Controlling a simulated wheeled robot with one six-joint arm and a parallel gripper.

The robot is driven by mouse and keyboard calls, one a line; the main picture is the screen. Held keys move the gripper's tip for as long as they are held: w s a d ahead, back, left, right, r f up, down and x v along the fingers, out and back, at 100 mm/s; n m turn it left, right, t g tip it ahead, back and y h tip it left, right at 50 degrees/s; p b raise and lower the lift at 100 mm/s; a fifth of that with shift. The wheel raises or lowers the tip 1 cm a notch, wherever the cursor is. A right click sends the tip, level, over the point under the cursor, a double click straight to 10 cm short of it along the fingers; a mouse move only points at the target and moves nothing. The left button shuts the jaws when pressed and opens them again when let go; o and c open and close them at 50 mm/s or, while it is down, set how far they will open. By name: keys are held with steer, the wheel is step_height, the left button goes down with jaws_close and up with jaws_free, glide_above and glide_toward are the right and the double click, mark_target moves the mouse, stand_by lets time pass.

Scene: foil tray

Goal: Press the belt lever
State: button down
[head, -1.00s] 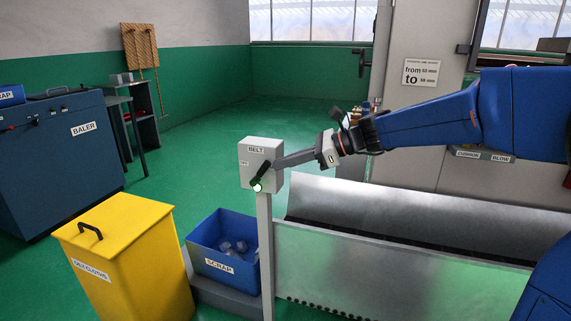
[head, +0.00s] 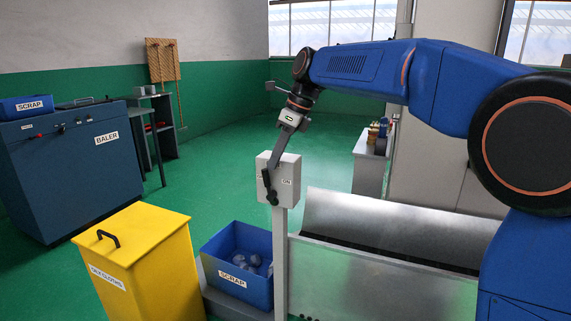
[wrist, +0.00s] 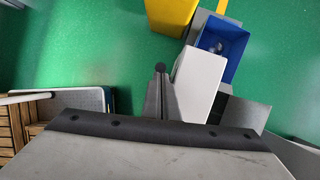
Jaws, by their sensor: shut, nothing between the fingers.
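The grey belt box (head: 287,178) stands on a post in the middle of the head view, with an "ON" label showing on its face. Its black lever (head: 270,190) points down along the left part of the face. My gripper (head: 272,164) comes down from above in front of the box, shut and empty, its tips at the upper end of the lever. I cannot tell whether they touch it. In the wrist view the shut fingers (wrist: 160,95) lie beside the box (wrist: 200,82), with a dark round knob (wrist: 160,68) just beyond their tips. My gripper hides part of the box front.
A yellow bin (head: 145,250) and a blue scrap bin (head: 237,262) stand left of the post. A metal trough (head: 390,245) extends to the right. The baler (head: 70,165) is at the far left. Green floor behind the box is open.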

mark_target(258, 158)
steer(key=shift+w+a+g+h, duration=0.2)
steer(key=shift+a+h, duration=0.25)
steer(key=shift+a, duration=0.15)
steer(key=shift+w+a+g+h, duration=0.2)
steer(key=shift+a+h, duration=0.25)
steer(key=shift+a, duration=0.1)
steer(key=shift+w+a+f, duration=0.15)
steer(key=shift+w+a, duration=0.1)
steer(key=shift+a, duration=0.4)
steer(key=shift+w+a+f, duration=0.15)
steer(key=shift+w+a, duration=0.05)
steer(key=shift+a, duration=0.45)
